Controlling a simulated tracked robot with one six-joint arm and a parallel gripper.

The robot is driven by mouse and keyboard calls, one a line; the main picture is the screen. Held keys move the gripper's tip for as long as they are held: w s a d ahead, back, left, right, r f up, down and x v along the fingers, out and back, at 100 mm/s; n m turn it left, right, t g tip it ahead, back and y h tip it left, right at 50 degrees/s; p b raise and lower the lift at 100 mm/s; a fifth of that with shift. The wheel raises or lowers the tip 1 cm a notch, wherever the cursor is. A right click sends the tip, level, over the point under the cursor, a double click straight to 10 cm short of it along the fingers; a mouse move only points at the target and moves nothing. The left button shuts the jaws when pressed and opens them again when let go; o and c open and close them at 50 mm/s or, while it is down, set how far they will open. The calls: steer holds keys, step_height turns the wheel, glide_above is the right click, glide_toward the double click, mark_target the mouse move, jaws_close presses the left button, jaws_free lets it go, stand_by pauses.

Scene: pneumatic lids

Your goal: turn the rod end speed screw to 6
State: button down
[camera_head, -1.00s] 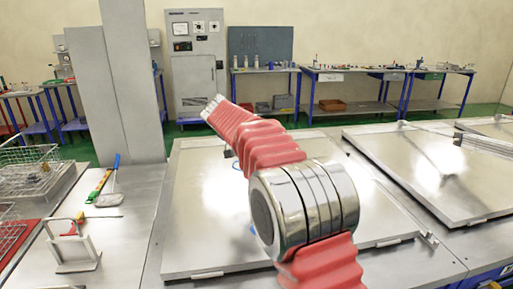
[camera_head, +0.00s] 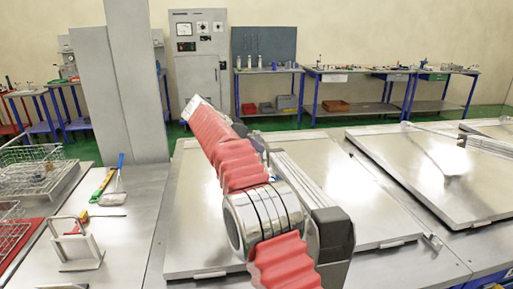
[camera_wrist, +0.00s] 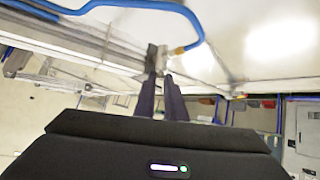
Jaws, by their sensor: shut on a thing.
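The grey pneumatic cylinder (camera_head: 293,168) lies along the middle metal lid (camera_head: 385,195) in the head view, with a dark end block (camera_head: 333,232) nearest me. My red-sleeved arm covers part of it and hides my gripper there. In the wrist view my two dark fingers (camera_wrist: 160,82) are close together, shut at a small metal fitting beside the cylinder. It appears to be the speed screw, but its shape and any scale marks are too small to read. A blue hose (camera_wrist: 160,8) curves to a brass connector (camera_wrist: 181,49) just right of the fingertips.
Another lid (camera_head: 440,165) lies to the right. Blue-legged benches line the back wall.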

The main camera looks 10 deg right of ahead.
steer(key=shift+a, duration=0.15)
stand_by(0.4)
steer(key=c, duration=2.1)
jaws_free()
steer(key=v, duration=0.7)
steer(key=shift+a, duration=0.15)
steer(key=shift+c, duration=0.3)
